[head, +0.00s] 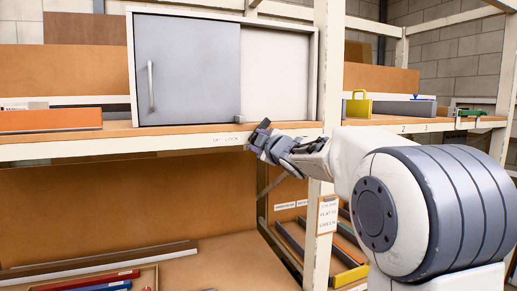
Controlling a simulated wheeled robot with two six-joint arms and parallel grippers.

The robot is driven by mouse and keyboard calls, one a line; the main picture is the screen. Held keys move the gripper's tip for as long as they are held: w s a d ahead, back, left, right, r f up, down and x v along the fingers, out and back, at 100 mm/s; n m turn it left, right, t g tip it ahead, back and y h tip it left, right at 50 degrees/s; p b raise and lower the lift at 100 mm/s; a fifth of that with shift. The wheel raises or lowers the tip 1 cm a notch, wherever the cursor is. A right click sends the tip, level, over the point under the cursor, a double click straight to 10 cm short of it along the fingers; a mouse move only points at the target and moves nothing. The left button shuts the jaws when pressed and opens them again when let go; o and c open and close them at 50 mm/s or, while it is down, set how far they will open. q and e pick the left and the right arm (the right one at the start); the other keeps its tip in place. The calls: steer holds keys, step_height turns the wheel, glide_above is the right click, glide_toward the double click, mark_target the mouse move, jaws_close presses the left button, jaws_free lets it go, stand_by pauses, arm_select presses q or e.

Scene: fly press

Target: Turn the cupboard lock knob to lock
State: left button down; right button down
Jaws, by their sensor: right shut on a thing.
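The cupboard (136,75) stands on the shelf, with a grey sliding door (195,70) closed over its left part and a pale panel (275,75) at right. The door has a vertical handle (151,86). My right gripper (262,138) reaches in from the right to the shelf's front edge, just below the cupboard's pale panel. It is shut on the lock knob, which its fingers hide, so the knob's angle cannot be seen. A small grey block (238,119) sits at the foot of the door's right edge. My left gripper is out of view.
The shelf edge (80,149) runs across under the cupboard, with small lettering left of my right gripper. A white post (326,60) stands close by my right arm. A yellow object (358,104) stands at right, an orange box (50,119) at left.

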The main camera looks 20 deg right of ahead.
steer(key=n+b, duration=0.3)
steer(key=n, duration=0.5)
steer(key=shift+f, duration=0.2)
steer(key=shift+n, duration=0.3)
steer(key=shift+c, duration=1.9)
jaws_free()
steer(key=shift+s+r, duration=0.1)
